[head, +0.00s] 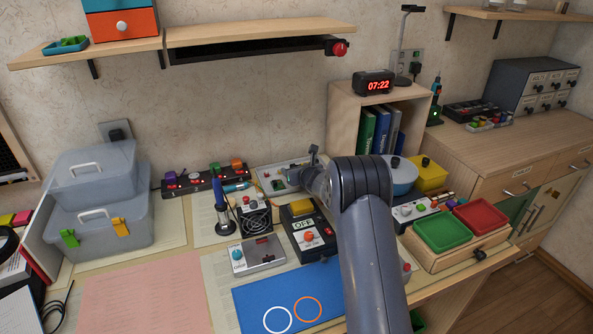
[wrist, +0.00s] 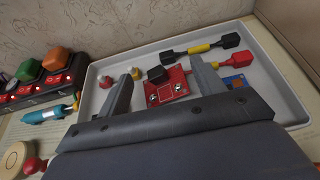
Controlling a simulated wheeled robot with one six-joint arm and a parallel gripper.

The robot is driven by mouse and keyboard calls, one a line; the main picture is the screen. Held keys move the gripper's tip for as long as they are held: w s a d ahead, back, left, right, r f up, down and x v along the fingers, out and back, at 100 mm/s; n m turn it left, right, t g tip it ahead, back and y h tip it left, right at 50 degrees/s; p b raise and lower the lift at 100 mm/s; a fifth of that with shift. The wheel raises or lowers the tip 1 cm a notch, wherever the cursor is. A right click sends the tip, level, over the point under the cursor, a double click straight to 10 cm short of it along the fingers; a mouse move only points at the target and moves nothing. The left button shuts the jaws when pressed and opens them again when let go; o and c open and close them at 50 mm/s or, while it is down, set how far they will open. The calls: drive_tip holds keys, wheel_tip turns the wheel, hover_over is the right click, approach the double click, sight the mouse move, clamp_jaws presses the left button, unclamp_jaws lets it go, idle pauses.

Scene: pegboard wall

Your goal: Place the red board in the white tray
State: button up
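The white tray (wrist: 88,95) holds several small parts in the wrist view; it also shows in the head view (head: 262,182), partly hidden behind my arm. The red board (wrist: 165,92) is a small square with silver round parts and a black knob on or beside its far edge. It appears to lie inside the tray. My gripper (wrist: 164,80) reaches over the tray, with one finger on each side of the red board. The fingers are wide apart, with a gap at the left finger. In the head view my gripper (head: 292,177) is over the tray, and the board is not distinguishable.
The wall is close behind. The pink mat (head: 145,295) is clear.

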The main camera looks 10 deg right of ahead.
drive_tip(key=shift+o, duration=0.6)
drive_tip(key=shift+s+r+p, duration=0.1)
drive_tip(key=shift+r+p, duration=0.2)
drive_tip(key=shift+r, duration=0.05)
drive_tip(key=b+v, duration=0.2)
drive_tip(key=v, duration=0.9)
drive_tip(key=shift+s+d+r+b, duration=0.1)
drive_tip(key=shift+s+r+b, duration=0.05)
drive_tip(key=shift+s+b, duration=0.25)
drive_tip(key=shift+w, duration=0.1)
